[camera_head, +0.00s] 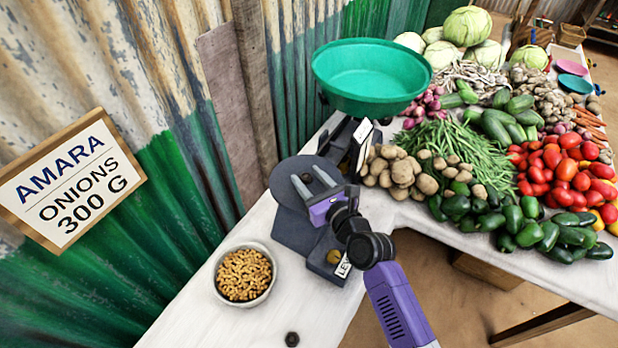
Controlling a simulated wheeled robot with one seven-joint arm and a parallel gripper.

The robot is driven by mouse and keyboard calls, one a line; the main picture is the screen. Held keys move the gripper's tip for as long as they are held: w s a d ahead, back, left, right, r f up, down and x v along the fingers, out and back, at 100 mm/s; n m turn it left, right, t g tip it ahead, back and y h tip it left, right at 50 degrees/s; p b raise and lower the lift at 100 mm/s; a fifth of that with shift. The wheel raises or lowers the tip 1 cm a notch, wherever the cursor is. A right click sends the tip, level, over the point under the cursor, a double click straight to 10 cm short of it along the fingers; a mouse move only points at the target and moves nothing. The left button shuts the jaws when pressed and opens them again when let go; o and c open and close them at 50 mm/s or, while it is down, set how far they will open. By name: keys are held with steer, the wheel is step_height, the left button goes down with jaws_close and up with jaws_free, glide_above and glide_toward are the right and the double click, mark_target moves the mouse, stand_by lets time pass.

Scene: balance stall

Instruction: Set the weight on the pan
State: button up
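The balance (297,228) stands on the white counter. It has a wide green pan (368,70) at the back, empty as far as I can see, and a flat dark round pan (284,178) at the front. My gripper (309,182) appears over the dark pan with its two grey fingers apart and nothing visible between them. I cannot tell its height above the pan. A small dark piece (292,339), possibly a weight, rests on the counter near the bottom edge. My wrist hides part of the balance's right side.
A metal bowl of yellow-brown pieces (244,275) stands left of the balance. Potatoes (396,172), green beans (455,150) and red tomatoes (567,170) crowd the right. A sign (70,182) reading "AMARA ONIONS 300 G" hangs on the corrugated wall. The counter's front is mostly clear.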

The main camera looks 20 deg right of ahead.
steer(key=shift+r, duration=0.1)
steer(key=shift+s, duration=0.15)
steer(key=s+d+n+g+h, duration=0.1)
steer(key=s+d+n+h, duration=0.1)
steer(key=s+n, duration=2.2)
steer(key=s+a+r+n, duration=0.1)
steer(key=s+r+n, duration=0.3)
steer(key=s, duration=0.6)
steer(key=s+a+r+n, duration=0.1)
steer(key=s+r+n, duration=0.2)
steer(key=s+n, duration=0.3)
steer(key=s, duration=0.3)
steer(key=shift+s+a+r+n, duration=0.3)
steer(key=shift+s+a+r, duration=0.05)
steer(key=shift+s+a, duration=0.05)
